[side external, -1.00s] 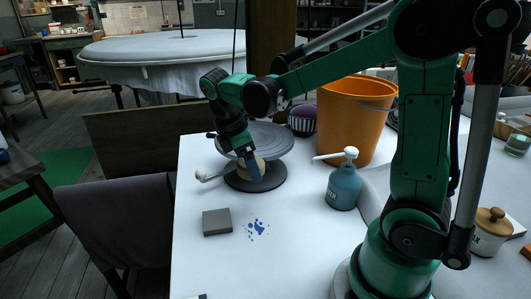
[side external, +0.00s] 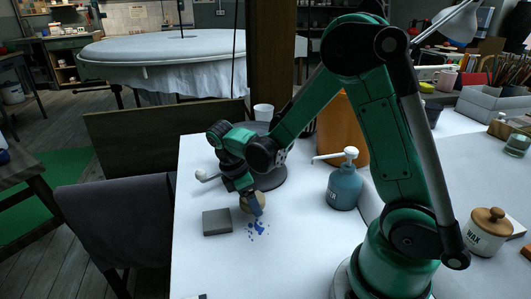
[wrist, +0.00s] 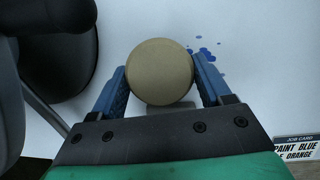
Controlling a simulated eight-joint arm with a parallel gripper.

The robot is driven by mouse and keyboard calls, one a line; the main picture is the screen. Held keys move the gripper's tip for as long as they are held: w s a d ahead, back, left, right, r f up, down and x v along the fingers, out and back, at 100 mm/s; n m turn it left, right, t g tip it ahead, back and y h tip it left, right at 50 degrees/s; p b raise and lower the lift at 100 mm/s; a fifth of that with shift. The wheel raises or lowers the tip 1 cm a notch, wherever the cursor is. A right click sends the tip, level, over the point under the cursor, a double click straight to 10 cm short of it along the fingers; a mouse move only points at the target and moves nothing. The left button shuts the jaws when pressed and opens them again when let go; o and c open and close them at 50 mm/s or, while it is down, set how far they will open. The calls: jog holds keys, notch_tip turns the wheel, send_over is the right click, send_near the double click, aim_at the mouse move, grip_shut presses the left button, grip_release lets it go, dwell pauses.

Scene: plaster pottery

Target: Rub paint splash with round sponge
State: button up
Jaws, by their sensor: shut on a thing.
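My gripper (wrist: 160,88) is shut on the round sponge (wrist: 160,72), a tan disc between its two blue fingers in the wrist view. In the side view the sponge (side external: 250,203) is held low over the white table, just behind the paint splash. The paint splash (side external: 257,230) is a cluster of blue spots on the table. Part of it shows beside the sponge in the wrist view (wrist: 206,53). Whether the sponge touches the table or the paint is hard to tell.
A grey block (side external: 217,221) lies left of the splash. A blue pump bottle (side external: 344,183) stands to the right. A dark pottery wheel (side external: 268,178) and an orange bucket (side external: 342,125) are behind. A job card (wrist: 297,148) shows in the wrist view.

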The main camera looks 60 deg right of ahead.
aim_at(260, 236)
jog(key=shift+f, duration=0.85)
jog(key=shift+s+a+f, duration=0.15)
jog(key=shift+s+a, duration=0.25)
jog(key=shift+s+a+f, duration=0.2)
jog(key=shift+s+a, duration=1.9)
jog(key=shift+a, duration=0.1)
jog(key=shift+w+d+f, duration=0.1)
jog(key=shift+w+d, duration=0.2)
jog(key=shift+w+d+r, duration=0.25)
jog(key=shift+w+d, duration=0.2)
jog(key=shift+d, duration=0.1)
jog(key=shift+w+d+f, duration=0.2)
jog(key=shift+w+d, duration=1.4)
jog(key=shift+w+d+r, duration=0.15)
jog(key=shift+r, duration=3.8)
